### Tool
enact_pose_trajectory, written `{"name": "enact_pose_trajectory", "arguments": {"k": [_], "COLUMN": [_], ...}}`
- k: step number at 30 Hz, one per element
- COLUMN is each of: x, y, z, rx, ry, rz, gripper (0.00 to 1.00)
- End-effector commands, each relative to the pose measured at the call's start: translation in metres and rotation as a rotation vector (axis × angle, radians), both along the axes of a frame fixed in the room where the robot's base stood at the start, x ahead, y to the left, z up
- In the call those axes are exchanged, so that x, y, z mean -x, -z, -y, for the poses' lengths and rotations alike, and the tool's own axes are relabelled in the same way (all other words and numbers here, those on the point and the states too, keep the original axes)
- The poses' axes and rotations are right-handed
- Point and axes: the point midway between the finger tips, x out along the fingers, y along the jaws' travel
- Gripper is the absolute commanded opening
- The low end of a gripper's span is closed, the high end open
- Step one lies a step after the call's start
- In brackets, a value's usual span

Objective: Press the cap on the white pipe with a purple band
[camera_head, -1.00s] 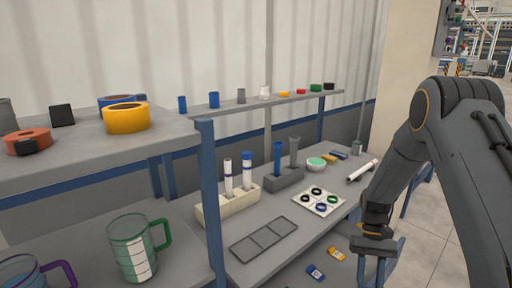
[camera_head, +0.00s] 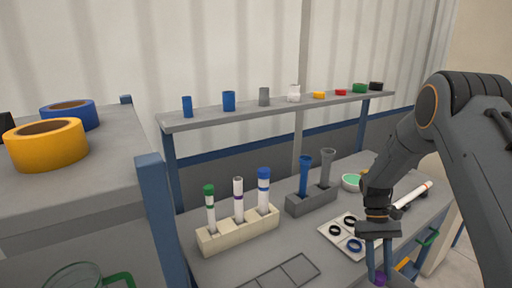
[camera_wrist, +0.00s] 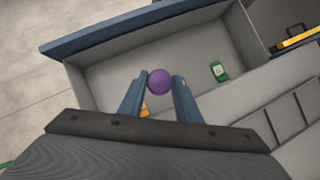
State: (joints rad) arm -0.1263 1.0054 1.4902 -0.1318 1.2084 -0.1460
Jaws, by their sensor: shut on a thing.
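The white pipe with a purple band (camera_head: 238,203) stands upright in the middle of the cream rack (camera_head: 240,238), its top uncapped. A pipe with a green cap (camera_head: 210,208) stands to its left, and one with a blue cap (camera_head: 263,190) to its right. My gripper (camera_head: 380,268) is at the lower right, well away from the rack, pointing down. It is shut on a round purple cap (camera_head: 380,280). In the wrist view the cap (camera_wrist: 160,81) sits between the tips of my two fingers (camera_wrist: 158,90).
A grey rack (camera_head: 312,203) with a blue and a grey pipe stands behind the cream rack. A white plate with rings (camera_head: 333,238) lies near my gripper. A blue post (camera_head: 168,225) rises at the left. A shelf (camera_head: 270,107) with small parts runs above the bench.

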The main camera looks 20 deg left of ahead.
Motion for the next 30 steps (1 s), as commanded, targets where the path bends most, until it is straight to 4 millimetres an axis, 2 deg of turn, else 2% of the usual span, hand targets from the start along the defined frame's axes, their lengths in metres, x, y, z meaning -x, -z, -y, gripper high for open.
{"name": "enact_pose_trajectory", "arguments": {"k": [1, 6, 10, 15, 19, 24, 30], "x": [-0.015, -0.056, -0.079, -0.096, -0.1, -0.094, -0.079], "y": [-0.008, -0.046, -0.08, -0.126, -0.164, -0.211, -0.258], "z": [-0.022, -0.092, -0.15, -0.227, -0.285, -0.356, -0.42], "rx": [0.001, 0.004, 0.005, 0.006, 0.006, 0.006, 0.003], "ry": [-0.141, -0.683, -1.095, -1.604, -1.969, -2.387, -2.754], "rz": [0.006, 0.007, 0.008, 0.011, 0.012, 0.015, 0.017], "gripper": [0.1, 0.1, 0.1, 0.1, 0.1, 0.1, 0.1]}}
